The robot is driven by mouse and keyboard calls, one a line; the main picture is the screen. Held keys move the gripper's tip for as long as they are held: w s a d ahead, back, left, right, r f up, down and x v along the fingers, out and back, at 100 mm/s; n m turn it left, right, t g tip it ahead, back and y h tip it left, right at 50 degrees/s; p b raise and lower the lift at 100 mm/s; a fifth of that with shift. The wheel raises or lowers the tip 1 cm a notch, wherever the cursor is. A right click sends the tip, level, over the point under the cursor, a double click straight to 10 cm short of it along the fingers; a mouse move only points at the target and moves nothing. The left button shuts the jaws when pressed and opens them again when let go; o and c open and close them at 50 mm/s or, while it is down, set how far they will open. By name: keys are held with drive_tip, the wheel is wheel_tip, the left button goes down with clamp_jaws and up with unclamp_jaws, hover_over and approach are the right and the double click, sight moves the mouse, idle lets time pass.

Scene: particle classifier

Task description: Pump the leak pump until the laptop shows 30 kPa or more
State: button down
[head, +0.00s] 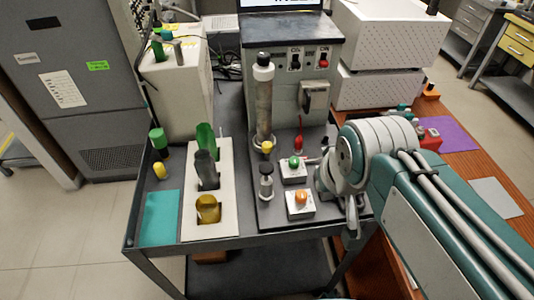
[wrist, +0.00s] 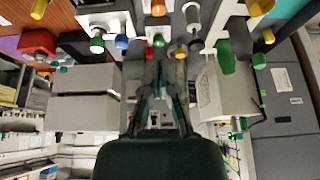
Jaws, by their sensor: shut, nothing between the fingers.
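A small upright silver plunger with a dark top (head: 266,182) stands on the cart's dark panel; it looks like the leak pump. It also seems to show near the top of the wrist view (wrist: 192,18). Only the lower edge of the laptop (head: 281,5) shows at the top of the head view, so no pressure can be read. My gripper (wrist: 165,68) is shut and empty, pointing over the panel near the red and yellow knobs. In the head view the wrist is right of the button boxes and its fingers are mostly hidden.
Boxes with a green button (head: 294,162) and an orange button (head: 302,197) sit right of the plunger. A tall clear column (head: 263,100) stands behind it. A white rack (head: 222,225) with bottles is to the left. White instruments (head: 385,45) stand behind my arm.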

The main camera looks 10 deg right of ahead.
drive_tip(key=w+a+g, duration=0.2)
drive_tip(key=w+a, duration=0.1)
drive_tip(key=w, duration=0.4)
drive_tip(key=g, duration=0.2)
approach(266, 168)
drive_tip(key=shift+w+f+n, duration=0.1)
drive_tip(key=shift+f+n, duration=0.1)
drive_tip(key=shift+n, duration=0.2)
drive_tip(key=shift+d, duration=0.1)
drive_tip(key=shift+w+f, duration=0.2)
drive_tip(key=shift+f, duration=1.55)
drive_tip(key=shift+w+f, duration=0.15)
drive_tip(key=shift+f, duration=1.6)
